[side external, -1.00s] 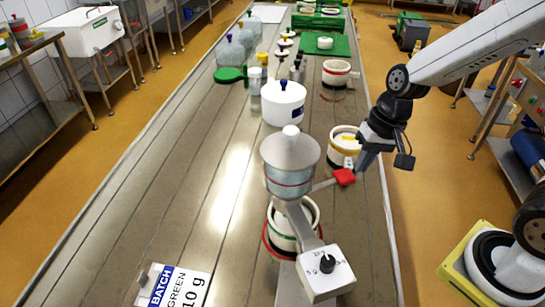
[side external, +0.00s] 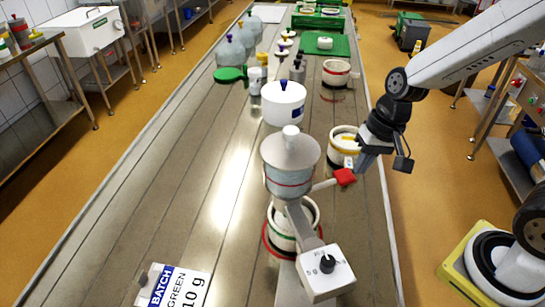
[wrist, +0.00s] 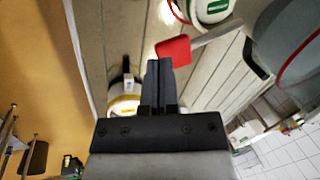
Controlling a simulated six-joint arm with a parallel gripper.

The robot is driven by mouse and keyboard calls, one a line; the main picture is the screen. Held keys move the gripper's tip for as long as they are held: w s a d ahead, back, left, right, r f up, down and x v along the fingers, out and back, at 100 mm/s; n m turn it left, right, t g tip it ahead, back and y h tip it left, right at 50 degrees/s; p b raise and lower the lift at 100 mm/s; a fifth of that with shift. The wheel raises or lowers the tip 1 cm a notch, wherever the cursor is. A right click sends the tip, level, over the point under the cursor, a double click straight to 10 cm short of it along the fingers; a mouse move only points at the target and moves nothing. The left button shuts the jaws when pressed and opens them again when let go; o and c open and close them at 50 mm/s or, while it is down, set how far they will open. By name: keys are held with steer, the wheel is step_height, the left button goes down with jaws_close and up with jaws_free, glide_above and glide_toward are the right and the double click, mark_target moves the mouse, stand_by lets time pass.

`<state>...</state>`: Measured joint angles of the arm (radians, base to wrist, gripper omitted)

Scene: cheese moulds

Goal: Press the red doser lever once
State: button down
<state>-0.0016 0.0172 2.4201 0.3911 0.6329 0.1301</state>
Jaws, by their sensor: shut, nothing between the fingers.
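A white mould with a green band (side external: 308,216) stands under the doser. My gripper (side external: 361,166) is shut and empty, just right of the red paddle and slightly above it in the side view. In the wrist view the red paddle (wrist: 174,50) lies just beyond and right of my shut fingertips (wrist: 159,64). I cannot tell whether they touch; a small gap seems to show.
A yellow-banded mould (side external: 343,146) stands behind my gripper. A dial box (side external: 326,272) sits at the doser's front. A batch card (side external: 174,287) reads GREEN 10 g. A white lidded pot (side external: 283,102) stands behind the doser. The bench's left half is largely clear.

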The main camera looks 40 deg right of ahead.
steer(key=shift+f, duration=2.85)
steer(key=shift+r, duration=0.2)
step_height(320, 180, up, 9)
steer(key=shift+f, duration=0.15)
stand_by(1.8)
steer(key=shift+f, duration=0.1)
steer(key=s+d+f+n+t+h, duration=0.1)
steer(key=d+f+n+h, duration=0.1)
steer(key=d+f+n, duration=0.2)
steer(key=shift+s+f+n+h, duration=0.3)
steer(key=shift+f+n, duration=0.2)
steer(key=shift+f, duration=0.55)
